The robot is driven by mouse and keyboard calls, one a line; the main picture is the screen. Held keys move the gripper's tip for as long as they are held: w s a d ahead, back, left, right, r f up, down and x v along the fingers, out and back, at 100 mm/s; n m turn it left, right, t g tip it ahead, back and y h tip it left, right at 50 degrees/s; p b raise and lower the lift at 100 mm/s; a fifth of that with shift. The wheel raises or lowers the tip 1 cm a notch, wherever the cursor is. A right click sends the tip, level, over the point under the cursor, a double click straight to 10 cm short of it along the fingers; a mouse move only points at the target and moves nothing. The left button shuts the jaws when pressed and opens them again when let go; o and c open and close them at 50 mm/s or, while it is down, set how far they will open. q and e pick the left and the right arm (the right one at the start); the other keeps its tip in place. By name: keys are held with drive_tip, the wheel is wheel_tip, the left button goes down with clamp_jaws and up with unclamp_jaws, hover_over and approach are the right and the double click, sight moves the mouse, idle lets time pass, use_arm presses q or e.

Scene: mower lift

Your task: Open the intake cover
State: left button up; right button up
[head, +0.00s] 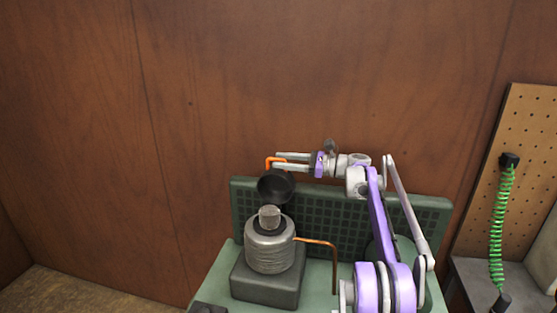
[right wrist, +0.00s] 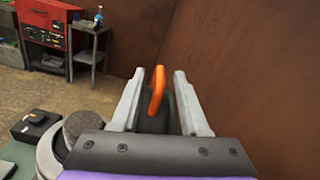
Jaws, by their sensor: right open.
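A dark round cover (head: 276,188) is tipped up above and behind the ribbed metal cylinder (head: 269,249), its round face toward the head camera. An orange handle (head: 271,161) shows at its top. My right gripper (head: 276,161) reaches in from the right at handle height. In the right wrist view, the orange handle (right wrist: 157,93) stands between the two parted fingers, with a gap on each side. The gripper is open. The dark part below the handle is partly hidden by the gripper body. My left gripper is not in view.
The cylinder sits on a dark block (head: 265,284) on a green bench, with a copper pipe (head: 325,244) beside it. A green slotted panel (head: 423,212) stands behind. A pegboard with a green coiled hose (head: 499,215) is at right. A red cabinet (right wrist: 47,20) stands farther off.

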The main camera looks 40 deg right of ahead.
drive_tip(key=shift+x, duration=0.85)
clamp_jaws()
idle(0.8)
